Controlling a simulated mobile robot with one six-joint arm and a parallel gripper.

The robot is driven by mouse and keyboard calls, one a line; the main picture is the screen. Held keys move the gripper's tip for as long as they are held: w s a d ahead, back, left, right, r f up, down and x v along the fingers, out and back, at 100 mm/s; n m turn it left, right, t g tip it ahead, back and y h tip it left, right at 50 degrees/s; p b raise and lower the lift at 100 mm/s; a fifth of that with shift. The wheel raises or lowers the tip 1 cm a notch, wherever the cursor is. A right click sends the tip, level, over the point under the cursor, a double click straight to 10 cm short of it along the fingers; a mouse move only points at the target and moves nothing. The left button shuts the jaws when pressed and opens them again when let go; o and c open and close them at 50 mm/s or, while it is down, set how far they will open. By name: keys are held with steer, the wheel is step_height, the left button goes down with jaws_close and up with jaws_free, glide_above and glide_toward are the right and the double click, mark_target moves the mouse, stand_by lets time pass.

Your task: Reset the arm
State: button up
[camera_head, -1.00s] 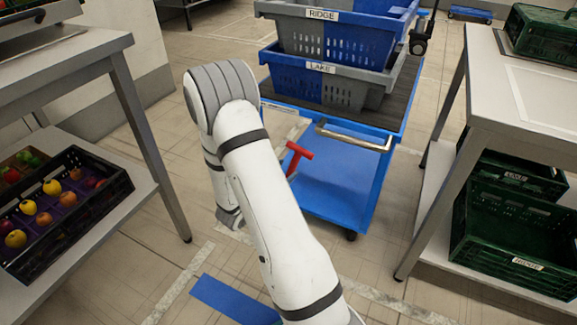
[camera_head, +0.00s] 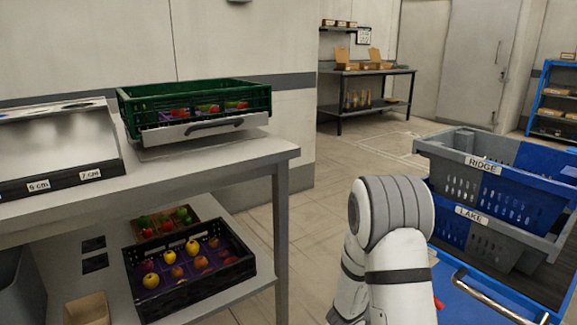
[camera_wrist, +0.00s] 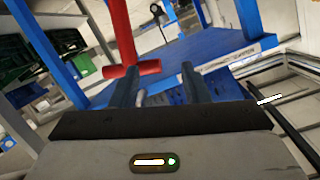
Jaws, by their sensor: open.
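My gripper (camera_wrist: 158,85) shows in the wrist view with its two dark fingers apart and nothing between them. Behind the fingers are a red T-shaped handle (camera_wrist: 122,40) and the blue cart (camera_wrist: 190,50); I cannot tell how far they are from the fingertips. In the head view my white arm stands at the lower middle right, in front of the cart (camera_head: 470,300). My gripper is hidden in that view.
A table (camera_head: 200,165) at left holds a green crate (camera_head: 130,115) of produce. A black crate (camera_head: 190,292) of fruit is on its lower shelf. Blue-grey crates labelled RIDGE (camera_head: 484,165) and LAKE (camera_head: 471,214) are stacked on the cart. Floor between table and cart is clear.

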steer(key=a+r+n+t+y+p, duration=0.1)
steer(key=a+r+n+y+p, duration=0.45)
steer(key=r, duration=0.85)
steer(key=a+r+n+t+y+p, duration=0.1)
steer(key=a+r+n+y+p, duration=0.35)
steer(key=a+r+p, duration=0.75)
steer(key=s+r+n+g+y+p, duration=0.3)
steer(key=s+r+n+g+p, duration=0.3)
steer(key=s+r+p, duration=0.7)
steer(key=s+r+g, duration=0.1)
steer(key=s+r, duration=0.8)
steer(key=s, duration=0.2)
steer(key=shift+s+d, duration=0.2)
